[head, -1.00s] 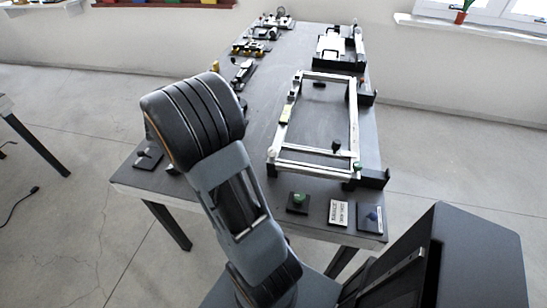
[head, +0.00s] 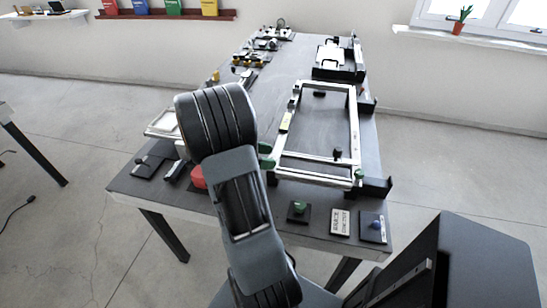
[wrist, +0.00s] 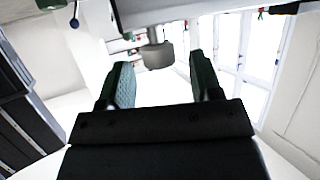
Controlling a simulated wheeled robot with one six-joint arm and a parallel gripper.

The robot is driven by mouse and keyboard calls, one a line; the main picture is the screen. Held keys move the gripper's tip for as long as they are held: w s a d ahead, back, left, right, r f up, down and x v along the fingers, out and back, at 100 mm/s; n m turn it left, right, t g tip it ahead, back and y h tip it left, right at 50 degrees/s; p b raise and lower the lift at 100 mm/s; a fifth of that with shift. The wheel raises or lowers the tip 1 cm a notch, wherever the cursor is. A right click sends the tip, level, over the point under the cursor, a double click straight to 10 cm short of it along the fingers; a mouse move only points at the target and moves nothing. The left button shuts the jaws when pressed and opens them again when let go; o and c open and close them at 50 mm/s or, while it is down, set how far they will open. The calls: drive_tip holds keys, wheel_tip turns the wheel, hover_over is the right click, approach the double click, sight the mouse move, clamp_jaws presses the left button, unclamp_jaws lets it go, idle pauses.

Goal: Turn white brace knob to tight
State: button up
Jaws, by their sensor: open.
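My gripper (wrist: 160,75) is open, with one green-padded finger on each side of the knob and a visible gap on both sides. The knob lies near the fingertips; I cannot tell whether it is at their depth. In the head view the light rectangular frame (head: 353,128) lies on the dark table (head: 235,222). My green fingers (head: 266,156) show at its near left corner, partly behind my arm. The knob is hidden there.
A black knob (head: 337,153) and a green knob (head: 359,174) sit on the frame's near part. A green-knob plate (head: 298,210), a label plate (head: 340,222) and a blue-knob plate (head: 373,224) lie along the near edge. A red object (head: 198,177) is left of my arm.

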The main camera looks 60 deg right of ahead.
drive_tip(key=shift+x, duration=1.1)
drive_tip(key=c, duration=0.9)
drive_tip(key=shift+r, duration=0.1)
drive_tip(key=m+g+y+p, duration=0.1)
drive_tip(key=p, duration=0.2)
drive_tip(key=shift+r+m+y, duration=0.15)
drive_tip(key=shift+m+y, duration=0.25)
drive_tip(key=shift+m+g+y+p, duration=1.1)
drive_tip(key=shift+m+y+p, duration=0.9)
drive_tip(key=shift+m+y, duration=0.15)
drive_tip(key=shift+f+y, duration=0.25)
drive_tip(key=shift+y, duration=0.1)
